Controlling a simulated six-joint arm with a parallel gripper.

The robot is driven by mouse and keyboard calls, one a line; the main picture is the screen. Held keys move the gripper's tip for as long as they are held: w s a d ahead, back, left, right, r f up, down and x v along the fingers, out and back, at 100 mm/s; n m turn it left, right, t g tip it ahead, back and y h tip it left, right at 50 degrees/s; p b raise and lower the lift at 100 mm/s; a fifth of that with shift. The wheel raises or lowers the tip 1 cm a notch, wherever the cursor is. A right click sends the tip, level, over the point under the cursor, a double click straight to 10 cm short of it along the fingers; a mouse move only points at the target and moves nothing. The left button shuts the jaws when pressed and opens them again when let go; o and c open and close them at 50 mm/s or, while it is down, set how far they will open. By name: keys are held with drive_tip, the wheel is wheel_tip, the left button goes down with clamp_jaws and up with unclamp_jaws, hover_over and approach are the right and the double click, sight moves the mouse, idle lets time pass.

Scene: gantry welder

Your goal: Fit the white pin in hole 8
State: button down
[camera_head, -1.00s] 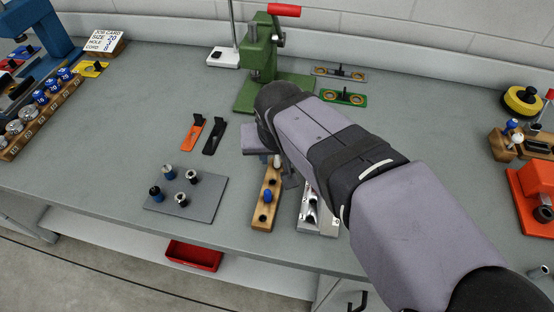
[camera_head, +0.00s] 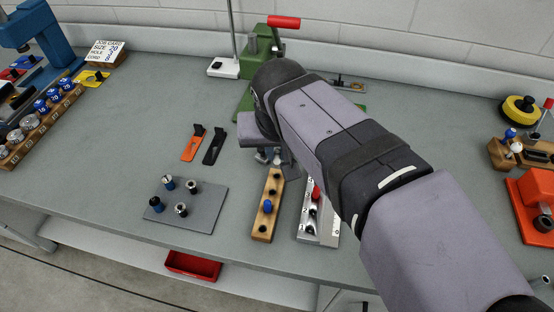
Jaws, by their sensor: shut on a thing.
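My gripper (camera_head: 268,157) is just beyond the far end of the wooden pin block (camera_head: 262,226), partly hidden by my wrist. Its jaws are shut on what seems to be the white pin, hardly visible between them. The block holds a blue pin (camera_head: 268,206), and a dark hole shows at its far end. Right of it, the silvery numbered hole block (camera_head: 309,232) has a red pin (camera_head: 316,193) in it. My arm covers part of that block, and I cannot make out hole 8.
A grey plate (camera_head: 207,216) with several small posts lies to the left. Orange (camera_head: 193,143) and black (camera_head: 214,146) clips lie behind it. A green press (camera_head: 245,90) stands behind my gripper. A job card (camera_head: 104,52) stands at the back left.

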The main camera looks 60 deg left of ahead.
sight(277, 156)
wheel_tip(277, 156, up, 5)
drive_tip(key=shift+f, duration=0.1)
drive_tip(key=shift+w+r+p, duration=0.3)
drive_tip(key=shift+r+p, duration=0.3)
drive_tip(key=shift+p, duration=0.2)
drive_tip(key=w+d+f+m+h+p, duration=0.1)
drive_tip(key=w+d+m+p, duration=0.1)
drive_tip(key=w+p, duration=0.7)
drive_tip(key=w+d+f+m+p, duration=0.1)
drive_tip(key=w+d+f+p, duration=0.3)
drive_tip(key=p, duration=0.8)
drive_tip(key=shift+t, duration=0.3)
drive_tip(key=w+a, duration=0.1)
drive_tip(key=a+f, duration=0.1)
drive_tip(key=a, duration=0.1)
drive_tip(key=w+a, duration=0.1)
drive_tip(key=shift+w+a+f, duration=0.15)
drive_tip(key=shift+w, duration=0.15)
drive_tip(key=w+a+r+n+y, duration=0.1)
drive_tip(key=w+a+r+n, duration=0.1)
drive_tip(key=a, duration=0.4)
drive_tip(key=shift+a+r+n, duration=0.3)
drive_tip(key=shift+r+n, duration=0.15)
drive_tip(key=shift+n, duration=0.05)
drive_tip(key=shift+w+f, duration=0.1)
